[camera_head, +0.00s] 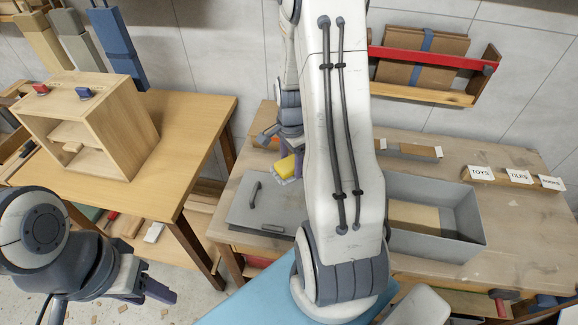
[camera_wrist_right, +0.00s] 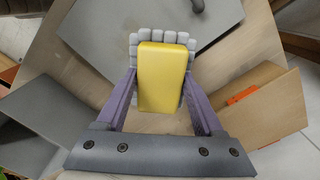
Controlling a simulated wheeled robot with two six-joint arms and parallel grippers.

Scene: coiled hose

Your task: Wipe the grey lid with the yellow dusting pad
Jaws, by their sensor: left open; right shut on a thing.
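The yellow dusting pad (camera_head: 285,167) has a pale, lumpy underside. It also shows in the wrist view (camera_wrist_right: 163,75), between the purple fingers of my right gripper (camera_wrist_right: 163,88), which is shut on it. The grey lid (camera_head: 240,213) lies flat on the right-hand table with a dark bar handle (camera_head: 254,191). In the wrist view the pad overlaps the edge of the lid (camera_wrist_right: 105,35); I cannot tell whether they touch. My right arm hides part of the lid's right side in the head view. My left gripper (camera_head: 148,291) is open and empty, low over the floor at left.
A grey open box (camera_head: 470,222) stands on the right-hand table, right of my arm. A wooden table (camera_head: 190,130) with a wooden cubby (camera_head: 125,120) stands at left. A red-railed rack (camera_head: 430,60) hangs on the wall.

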